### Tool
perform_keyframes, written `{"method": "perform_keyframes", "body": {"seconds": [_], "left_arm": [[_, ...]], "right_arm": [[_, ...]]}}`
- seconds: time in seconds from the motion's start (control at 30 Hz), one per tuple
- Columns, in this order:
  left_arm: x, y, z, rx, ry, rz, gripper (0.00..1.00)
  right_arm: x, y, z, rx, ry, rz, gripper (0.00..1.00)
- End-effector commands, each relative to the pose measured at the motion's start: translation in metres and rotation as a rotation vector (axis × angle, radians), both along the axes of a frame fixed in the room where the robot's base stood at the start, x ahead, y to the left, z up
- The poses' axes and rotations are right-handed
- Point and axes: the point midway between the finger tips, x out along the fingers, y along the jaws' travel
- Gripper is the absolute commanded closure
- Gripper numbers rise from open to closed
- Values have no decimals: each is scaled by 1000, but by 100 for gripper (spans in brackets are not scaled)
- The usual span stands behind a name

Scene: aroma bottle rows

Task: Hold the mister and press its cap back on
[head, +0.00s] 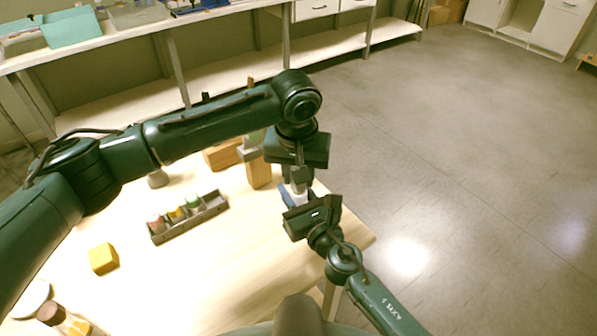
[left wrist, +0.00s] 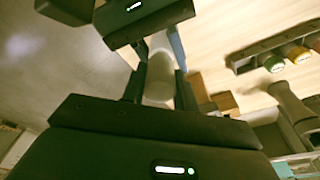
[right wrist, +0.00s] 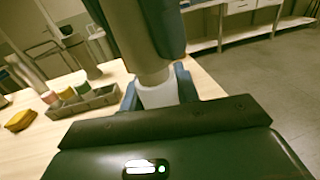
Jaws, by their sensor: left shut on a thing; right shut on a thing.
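The grey cap (head: 299,184) is between the fingers of my left gripper (head: 299,174), which is shut on it above the table's right side. The white mister (head: 301,198) is directly below, with my right gripper (head: 297,201) shut around it. In the right wrist view the mister (right wrist: 158,94) sits between blue fingertips, and the cap (right wrist: 133,28) rises above it between dark fingers. The left wrist view shows the cap (left wrist: 158,82) lined up with the mister (left wrist: 161,42). They appear to meet; I cannot tell whether the cap is fully seated.
A grey tray (head: 190,228) with several coloured-top bottles stands on the wooden table (head: 215,275). Wooden blocks (head: 258,174) stand behind my left gripper. Jars (head: 62,318) are at lower left. The table's middle front is clear.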

Motion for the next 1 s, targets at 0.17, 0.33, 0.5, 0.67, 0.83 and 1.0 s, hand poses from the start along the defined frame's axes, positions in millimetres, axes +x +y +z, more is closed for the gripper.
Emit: {"method": "perform_keyframes", "body": {"seconds": [0.17, 0.33, 0.5, 0.67, 0.83, 1.0], "left_arm": [[0, 0, 0, 0, 0, 0, 91], [0, 0, -4, 0, 0, 0, 91], [0, 0, -7, -1, 0, 0, 91], [0, 0, -10, -1, 0, 0, 91], [0, 0, -13, -1, -1, 0, 70], [0, 0, -13, -1, -1, 0, 56]], "right_arm": [[0, 0, 0, -1, 0, 0, 100], [0, 0, 0, -1, 0, 0, 100], [0, 0, 0, 0, 1, 0, 100], [0, 0, 0, -1, 0, 0, 100], [0, 0, 0, -1, 0, 0, 100], [0, 0, 0, -1, 0, 0, 100]]}}
